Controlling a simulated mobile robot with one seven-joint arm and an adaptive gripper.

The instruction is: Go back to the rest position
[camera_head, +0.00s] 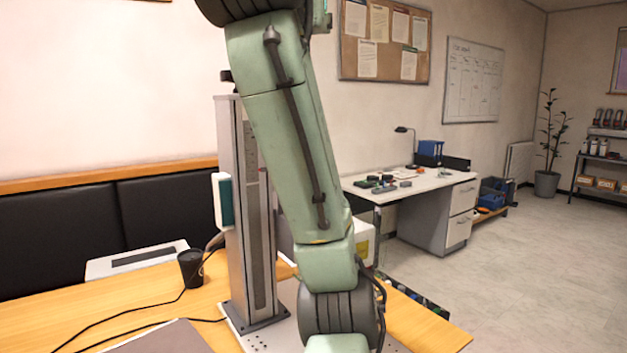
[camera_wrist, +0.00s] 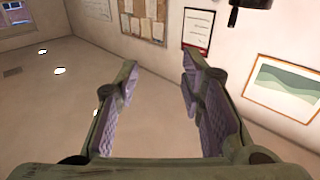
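My gripper (camera_wrist: 158,95) shows in the wrist view with its two fingers spread wide apart and nothing between them. In the head view my green arm crosses the middle of the picture from top to bottom, and the gripper itself is out of that picture. Behind the arm, the laser marker's metal column (camera_head: 232,200) stands upright on a base plate (camera_head: 255,333) on the wooden table (camera_head: 140,297). The arm hides part of the column and plate.
A black cup (camera_head: 191,268), cables and a grey flat panel (camera_head: 165,338) are on the table. A white device (camera_head: 135,260) lies behind. A desk (camera_head: 420,187) stands at the back right. The floor (camera_head: 545,265) at the right is clear. A framed picture (camera_wrist: 285,90) hangs on the wall.

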